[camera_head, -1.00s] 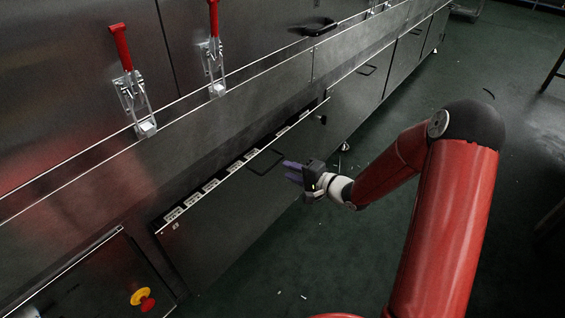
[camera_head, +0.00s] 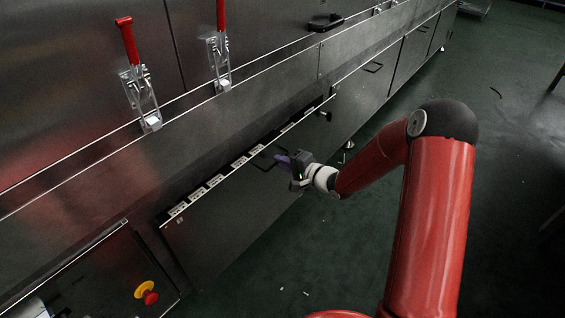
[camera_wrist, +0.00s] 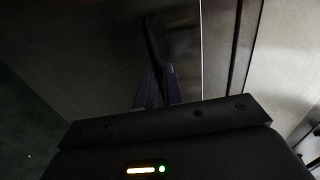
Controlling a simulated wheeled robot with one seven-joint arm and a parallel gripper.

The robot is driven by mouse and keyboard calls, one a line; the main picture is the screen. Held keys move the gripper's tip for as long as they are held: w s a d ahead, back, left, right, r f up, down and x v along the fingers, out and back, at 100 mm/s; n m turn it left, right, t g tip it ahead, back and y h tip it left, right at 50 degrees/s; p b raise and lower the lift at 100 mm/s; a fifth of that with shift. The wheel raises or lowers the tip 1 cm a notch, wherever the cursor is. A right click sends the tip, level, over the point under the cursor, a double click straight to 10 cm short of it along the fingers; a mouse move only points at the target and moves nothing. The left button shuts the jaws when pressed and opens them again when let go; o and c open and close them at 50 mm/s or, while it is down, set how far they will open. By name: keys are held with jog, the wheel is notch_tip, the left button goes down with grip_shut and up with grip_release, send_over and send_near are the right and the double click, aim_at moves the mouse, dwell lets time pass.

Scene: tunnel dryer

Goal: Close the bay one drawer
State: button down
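The bay one drawer (camera_head: 225,220) is a dark steel front low in the machine. It stands slightly open, with a narrow gap along its top edge showing a row of white labelled pieces inside. Its dark bar handle (camera_head: 262,163) also shows in the wrist view (camera_wrist: 152,38). My gripper (camera_head: 281,158) has purple fingers, close together, at the drawer front by the handle's right end. In the wrist view the fingertips (camera_wrist: 156,72) meet the lower end of the handle; whether they grip it or only press there is hard to see. The drawer's inside is mostly hidden.
Red-handled toggle clamps (camera_head: 140,95) stand on the ledge above. A red and yellow stop button (camera_head: 147,293) is on the panel at lower left. More closed fronts (camera_head: 365,80) continue right.

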jog(key=x, duration=0.4)
jog(key=shift+r, duration=0.45)
jog(key=shift+w+a+r, duration=0.15)
jog(key=shift+w+a, duration=0.05)
jog(key=c, duration=1.5)
grip_release()
jog(key=shift+a, duration=0.1)
jog(key=shift+c, duration=0.2)
send_near(270, 155)
jog(key=shift+x, duration=1)
